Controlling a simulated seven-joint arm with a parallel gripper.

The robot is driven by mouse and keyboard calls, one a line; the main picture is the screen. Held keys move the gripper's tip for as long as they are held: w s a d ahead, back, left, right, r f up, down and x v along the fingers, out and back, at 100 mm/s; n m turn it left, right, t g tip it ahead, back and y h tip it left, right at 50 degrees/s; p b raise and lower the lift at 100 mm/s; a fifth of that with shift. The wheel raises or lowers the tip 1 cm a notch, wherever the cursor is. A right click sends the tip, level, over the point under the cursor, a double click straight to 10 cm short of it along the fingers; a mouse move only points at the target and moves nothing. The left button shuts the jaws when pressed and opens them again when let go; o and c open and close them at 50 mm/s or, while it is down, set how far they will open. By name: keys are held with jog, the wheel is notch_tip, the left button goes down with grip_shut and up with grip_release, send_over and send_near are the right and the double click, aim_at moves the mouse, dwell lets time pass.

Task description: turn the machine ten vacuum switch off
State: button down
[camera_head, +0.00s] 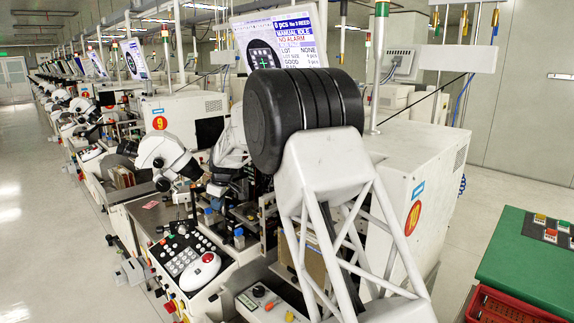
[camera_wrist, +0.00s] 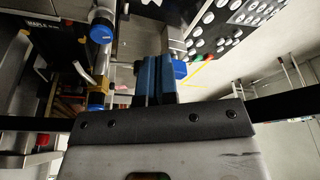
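Machine ten (camera_head: 440,165) is the white cabinet with a red round 10 label on its side. Its front is partly hidden behind my white lattice arm. A small panel (camera_head: 262,303) with small knobs sits low at its front; I cannot tell which control is the vacuum switch. In the wrist view, my gripper's blue fingers (camera_wrist: 158,78) are close together and look shut, with nothing clearly held between them. A blue-capped part (camera_wrist: 180,70) shows just right of the fingertips; I cannot tell whether they touch. My gripper is hidden in the head view.
A keypad (camera_head: 183,255) and a white trackball unit (camera_head: 200,271) with a red ball are left of my arm. A blue-capped cylinder (camera_wrist: 101,30) stands left of my fingers. A white microscope (camera_head: 165,155) is at left. A green-topped table (camera_head: 530,262) is at right.

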jog(key=shift+s+f, duration=0.2)
jog(key=shift+f, duration=0.35)
jog(key=shift+s+f, duration=0.15)
jog(key=shift+f, duration=0.35)
jog(key=shift+s+a, duration=0.1)
jog(key=shift+s, duration=0.6)
jog(key=shift+s+a, duration=0.35)
jog(key=shift+s, duration=0.15)
jog(key=shift+s+d, duration=0.2)
jog(key=shift+d, duration=0.3)
dwell(0.4)
jog(key=shift+w+r, duration=0.1)
jog(key=shift+r, duration=0.3)
notch_tip(320, 180, up, 7)
jog(key=shift+w+f, duration=0.15)
jog(key=shift+f, duration=0.05)
